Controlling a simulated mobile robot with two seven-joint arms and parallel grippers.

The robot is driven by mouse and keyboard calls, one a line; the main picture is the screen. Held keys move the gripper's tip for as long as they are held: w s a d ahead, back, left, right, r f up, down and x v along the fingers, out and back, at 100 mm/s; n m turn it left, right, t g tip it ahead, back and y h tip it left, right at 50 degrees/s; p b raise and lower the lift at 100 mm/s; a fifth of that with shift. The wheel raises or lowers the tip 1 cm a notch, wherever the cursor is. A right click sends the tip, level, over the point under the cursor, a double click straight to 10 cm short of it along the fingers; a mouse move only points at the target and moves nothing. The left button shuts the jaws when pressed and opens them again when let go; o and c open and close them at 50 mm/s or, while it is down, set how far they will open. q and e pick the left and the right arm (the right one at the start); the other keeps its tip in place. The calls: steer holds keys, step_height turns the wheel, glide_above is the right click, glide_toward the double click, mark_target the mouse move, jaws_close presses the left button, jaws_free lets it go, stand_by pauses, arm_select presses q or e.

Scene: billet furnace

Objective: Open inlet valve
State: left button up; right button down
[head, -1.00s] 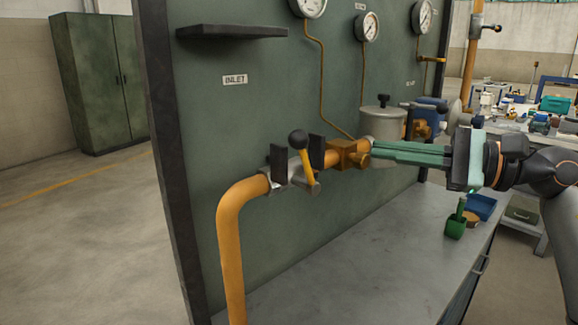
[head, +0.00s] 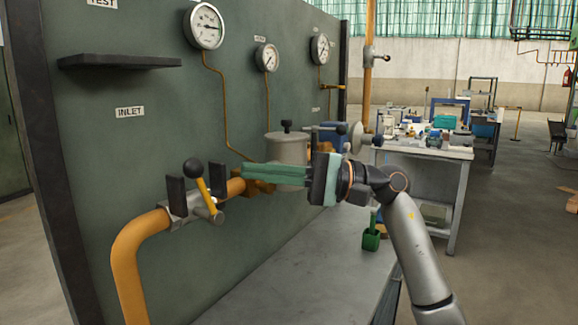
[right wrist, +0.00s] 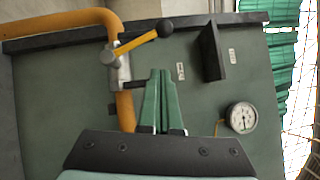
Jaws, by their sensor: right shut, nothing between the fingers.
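The inlet valve (head: 180,208) sits on the orange pipe below the INLET label. Its yellow lever (head: 203,190) crosses the pipe and slants up to a black ball knob (head: 193,168). Dark plates stand on both sides of the lever. My right gripper (head: 244,173) is shut and empty, its green fingers pointing left, to the right of the knob and apart from it. In the right wrist view the fingertips (right wrist: 160,73) lie below and right of the lever (right wrist: 138,42), with the knob (right wrist: 166,27) above them. My left gripper is not in view.
A grey pot (head: 286,149) stands behind my fingers. Gauges (head: 204,25) and a dark shelf (head: 120,62) are on the green panel (head: 90,130).

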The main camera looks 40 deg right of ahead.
mark_target(205, 192)
steer(key=a, duration=0.3)
steer(key=a+r+p, duration=0.1)
steer(key=a, duration=0.1)
steer(key=shift+w+a, duration=0.2)
